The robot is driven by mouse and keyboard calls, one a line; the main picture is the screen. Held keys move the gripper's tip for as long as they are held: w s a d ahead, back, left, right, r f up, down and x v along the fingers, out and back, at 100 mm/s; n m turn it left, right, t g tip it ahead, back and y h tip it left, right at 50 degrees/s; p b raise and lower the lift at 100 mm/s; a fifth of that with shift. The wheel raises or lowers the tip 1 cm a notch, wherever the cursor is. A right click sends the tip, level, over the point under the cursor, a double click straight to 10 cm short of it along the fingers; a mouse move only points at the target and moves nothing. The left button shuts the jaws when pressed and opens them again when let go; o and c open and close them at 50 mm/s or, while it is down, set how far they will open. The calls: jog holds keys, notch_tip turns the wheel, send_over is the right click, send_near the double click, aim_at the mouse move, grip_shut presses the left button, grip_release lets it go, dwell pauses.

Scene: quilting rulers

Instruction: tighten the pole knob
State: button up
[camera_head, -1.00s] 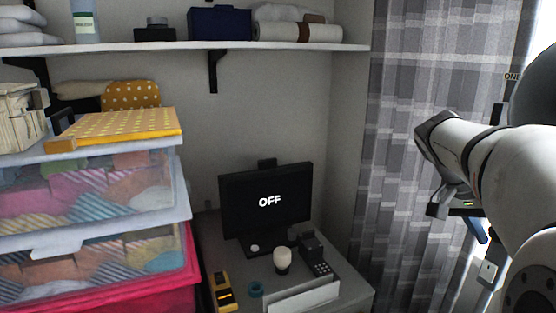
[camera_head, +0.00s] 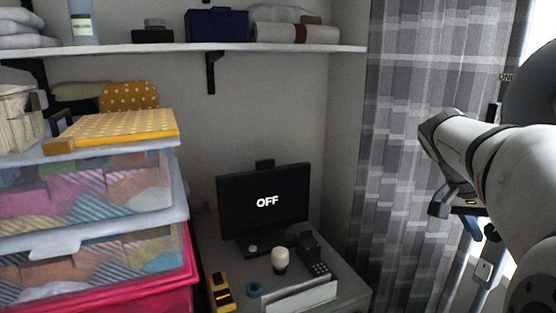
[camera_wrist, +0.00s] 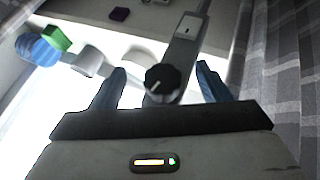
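The pole knob (camera_wrist: 162,80) is a dark round knob with a light pointer mark, seen in the wrist view on a grey pole (camera_wrist: 183,50). My gripper (camera_wrist: 160,82) is open, with one blue finger on each side of the knob in that view. I see gaps between the knob and both fingers; I cannot tell how deep the knob sits between them. In the head view my gripper (camera_head: 462,215) is at the right beside the curtain, partly hidden by my arm.
A grey plaid curtain (camera_head: 400,130) hangs close to my arm. A monitor reading OFF (camera_head: 267,203) stands on a low cabinet (camera_head: 350,285) with small items. Clear fabric bins (camera_head: 100,190) are stacked at left. A shelf (camera_head: 200,48) runs above.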

jog(key=shift+o, duration=0.8)
jog(key=shift+w+a, duration=0.1)
jog(key=p+v, duration=0.4)
jog(key=v, duration=0.3)
jog(key=shift+f, duration=0.1)
jog(key=s+a+f+n+t+y+p, duration=0.2)
jog(key=a+n+p, duration=0.4)
jog(key=a, duration=0.3)
jog(key=s+a+f+n+t+y+p, duration=0.2)
jog(key=s+a+f+n+y+p, duration=0.2)
jog(key=a, duration=0.6)
jog(key=s+n+y+p, duration=0.1)
jog(key=s+n+p, duration=0.1)
jog(key=s+p, duration=0.1)
jog(key=shift+a+f+t, duration=0.25)
jog(key=shift+a+t, duration=0.05)
